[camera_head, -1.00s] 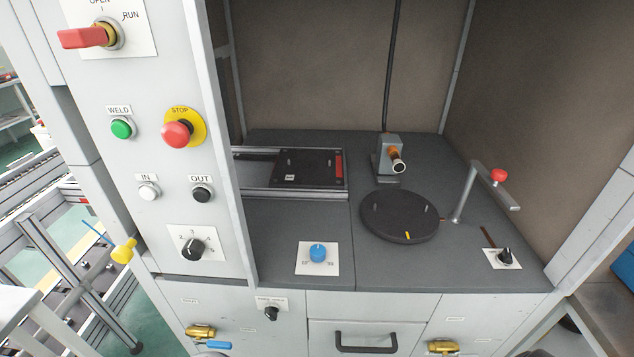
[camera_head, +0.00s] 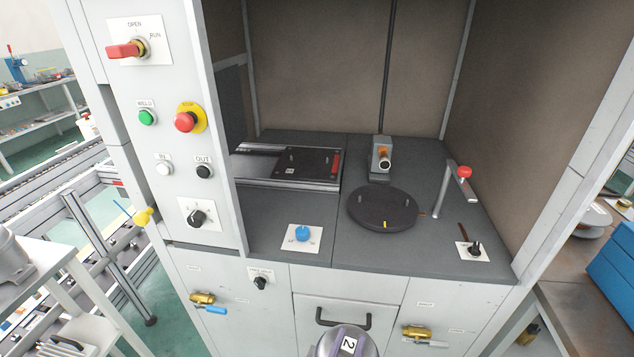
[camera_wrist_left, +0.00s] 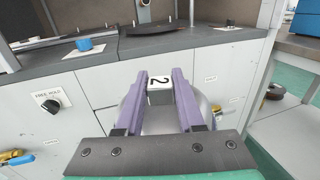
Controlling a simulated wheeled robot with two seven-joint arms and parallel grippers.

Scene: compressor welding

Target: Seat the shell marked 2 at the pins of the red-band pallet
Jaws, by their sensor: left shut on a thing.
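The shell marked 2 (camera_head: 343,346) is a grey rounded part with a white label, at the bottom edge of the head view. In the left wrist view the shell (camera_wrist_left: 159,98) sits between the purple fingers of my left gripper (camera_wrist_left: 161,76), which are shut on it. It is held in front of the cabinet, below worktop level; its lower part is hidden. The red-band pallet (camera_head: 302,172) is a dark plate with a red strip at its right end and small upright pins. It lies on rails at the back left of the worktop, with no shell on it. My right gripper is out of view.
A dark turntable (camera_head: 383,209) with a yellow mark stands right of the pallet, near a torch block (camera_head: 381,160). A red-tipped lever (camera_head: 452,190) stands further right. A blue knob (camera_head: 302,233) sits at the front. The button panel (camera_head: 172,150) walls the left side.

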